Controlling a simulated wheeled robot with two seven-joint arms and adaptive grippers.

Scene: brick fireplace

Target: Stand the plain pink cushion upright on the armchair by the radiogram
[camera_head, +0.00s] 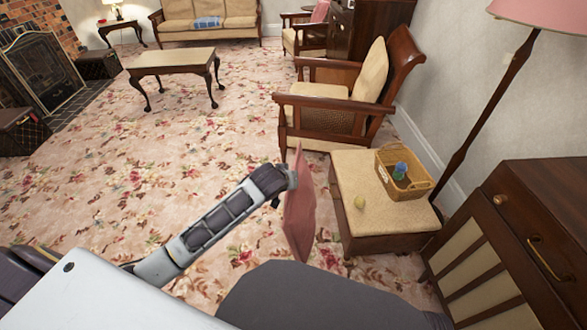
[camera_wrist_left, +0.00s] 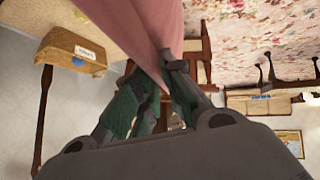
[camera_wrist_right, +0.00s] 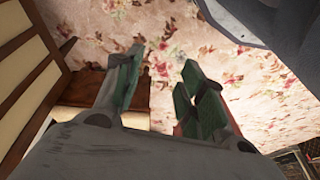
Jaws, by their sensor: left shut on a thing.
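The plain pink cushion (camera_head: 299,220) hangs from my left gripper (camera_head: 288,178) above the carpet, seen nearly edge-on. In the left wrist view the fingers (camera_wrist_left: 168,82) are shut on the edge of the cushion (camera_wrist_left: 150,28). The near wooden armchair (camera_head: 320,116), with a cream seat and back cushion, is beyond the gripper. A farther armchair (camera_head: 288,38) has a pink cushion (camera_head: 320,11) on it, beside a dark wooden cabinet (camera_head: 368,28). I cannot tell for sure which cabinet is the radiogram. My right gripper (camera_wrist_right: 160,85) is open and empty.
A wooden cabinet with cream panels (camera_head: 520,240) and a floor lamp (camera_head: 487,115) are at right.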

